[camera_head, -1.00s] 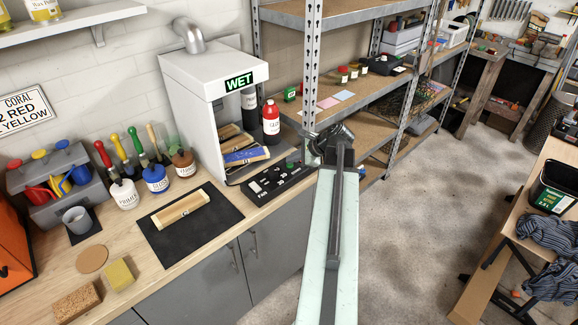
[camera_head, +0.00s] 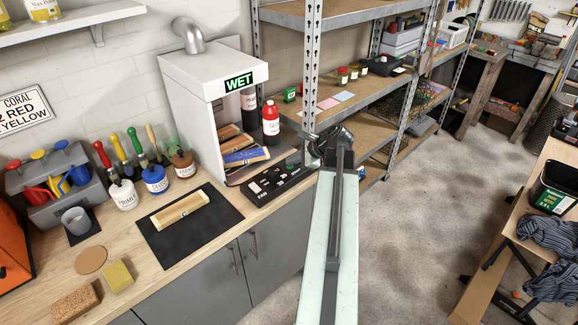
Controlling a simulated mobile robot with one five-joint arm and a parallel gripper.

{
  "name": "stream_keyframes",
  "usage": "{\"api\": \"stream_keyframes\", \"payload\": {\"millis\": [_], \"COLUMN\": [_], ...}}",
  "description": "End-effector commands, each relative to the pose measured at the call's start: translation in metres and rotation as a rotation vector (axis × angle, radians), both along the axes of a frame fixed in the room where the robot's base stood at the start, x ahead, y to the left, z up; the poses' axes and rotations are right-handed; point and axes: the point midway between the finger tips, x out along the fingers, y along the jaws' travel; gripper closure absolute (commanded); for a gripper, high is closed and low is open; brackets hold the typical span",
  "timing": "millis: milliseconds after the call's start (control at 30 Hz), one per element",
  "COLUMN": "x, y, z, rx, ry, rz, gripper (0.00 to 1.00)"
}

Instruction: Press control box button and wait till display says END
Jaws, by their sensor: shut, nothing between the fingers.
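The control box (camera_head: 272,187) is a flat black panel with white marks and a green button (camera_head: 290,167) at its far right end. It lies on the wooden counter in front of the white drying cabinet.
A metal shelf post (camera_head: 312,70) rises close behind my gripper. A black mat (camera_head: 178,240) with a wooden piece (camera_head: 180,209) lies left on the counter. The floor (camera_head: 420,240) at right is clear.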

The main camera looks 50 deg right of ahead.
Motion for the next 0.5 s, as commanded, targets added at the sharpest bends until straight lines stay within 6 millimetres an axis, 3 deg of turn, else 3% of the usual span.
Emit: {"api": "stream_keyframes", "payload": {"millis": [200, 500], "x": [0.000, 0.000], "y": [0.000, 0.000], "z": [0.015, 0.015], "rx": [0.000, 0.000], "ry": [0.000, 0.000], "rz": [0.000, 0.000], "gripper": [1.00, 1.00]}}
